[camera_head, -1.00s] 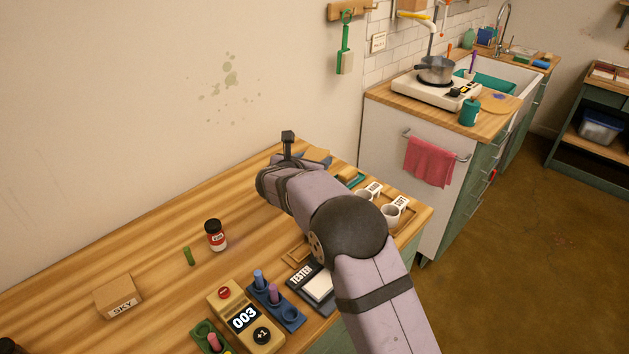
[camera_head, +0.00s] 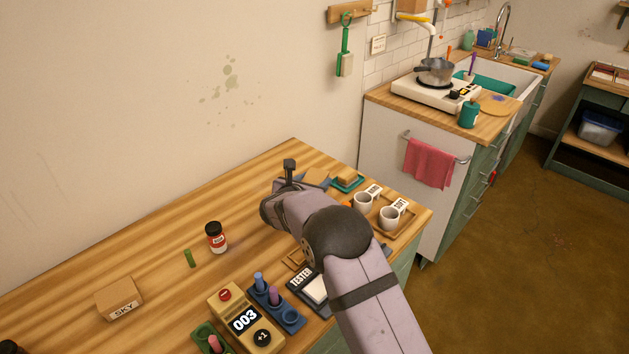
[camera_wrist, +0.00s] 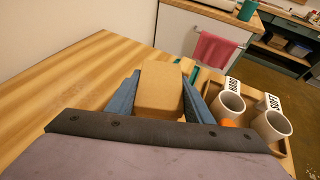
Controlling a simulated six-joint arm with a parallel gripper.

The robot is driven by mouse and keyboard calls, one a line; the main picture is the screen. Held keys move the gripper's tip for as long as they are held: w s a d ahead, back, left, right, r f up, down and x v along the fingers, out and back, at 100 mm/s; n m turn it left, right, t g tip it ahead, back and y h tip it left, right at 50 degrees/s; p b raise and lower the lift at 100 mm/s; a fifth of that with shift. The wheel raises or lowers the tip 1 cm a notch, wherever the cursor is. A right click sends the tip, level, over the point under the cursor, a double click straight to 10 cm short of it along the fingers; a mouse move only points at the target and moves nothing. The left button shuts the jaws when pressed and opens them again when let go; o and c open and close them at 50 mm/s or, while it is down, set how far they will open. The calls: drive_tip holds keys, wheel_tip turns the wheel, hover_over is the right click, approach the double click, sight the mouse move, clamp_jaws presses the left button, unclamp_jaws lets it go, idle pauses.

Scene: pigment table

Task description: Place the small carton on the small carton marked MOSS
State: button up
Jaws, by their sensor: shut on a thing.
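My gripper (camera_wrist: 160,103) is shut on a plain tan small carton (camera_wrist: 160,84), its blue fingers on both sides of it. In the head view the held carton (camera_head: 317,176) shows partly behind my wrist, over the far right part of the table. No lettering shows on the faces I see. Another small carton, marked SKY (camera_head: 119,298), sits apart at the left of the table. I see no carton marked MOSS in either view; my arm or the held carton may hide it.
A wooden tray (camera_head: 402,228) holds two white cups tagged HARD and SOFT, right of my gripper. A sponge on a teal dish (camera_head: 347,186) is close by. The table's back middle is clear.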

drive_tip(key=shift+f, duration=0.15)
drive_tip(key=o, duration=1.1)
drive_tip(key=shift+r, duration=0.2)
drive_tip(key=shift+s+a, duration=0.2)
drive_tip(key=b+v, duration=0.2)
drive_tip(key=v, duration=0.9)
drive_tip(key=shift+s+r+b, duration=0.15)
drive_tip(key=shift+s+b, duration=0.05)
drive_tip(key=shift+b, duration=0.15)
